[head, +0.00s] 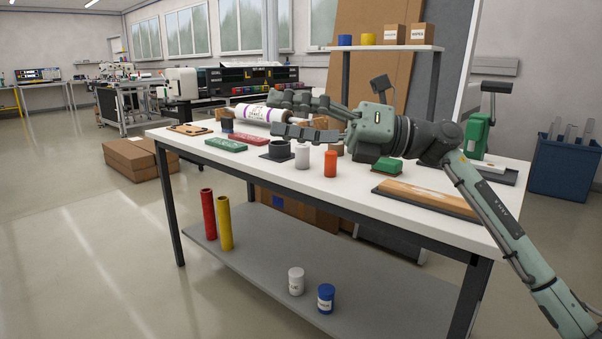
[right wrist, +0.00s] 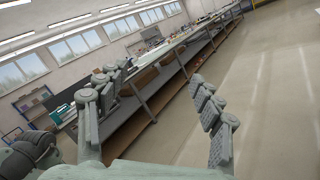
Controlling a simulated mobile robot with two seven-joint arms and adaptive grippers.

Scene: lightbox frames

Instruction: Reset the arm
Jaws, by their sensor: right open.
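My right gripper (head: 273,114) reaches in from the right over the white workbench (head: 330,185), its fingers pointing left. Its two segmented fingers are spread apart and nothing shows between them. In the right wrist view the fingers (right wrist: 158,88) also stand wide apart, with floor and a long bench beyond them. The gripper appears above the bench top, near a white roll with a purple label (head: 262,113); I cannot tell the exact gap. My left gripper is not in view.
Red and yellow tubes (head: 225,222) stand on the lower shelf. A blue bin (head: 565,168) is at right.

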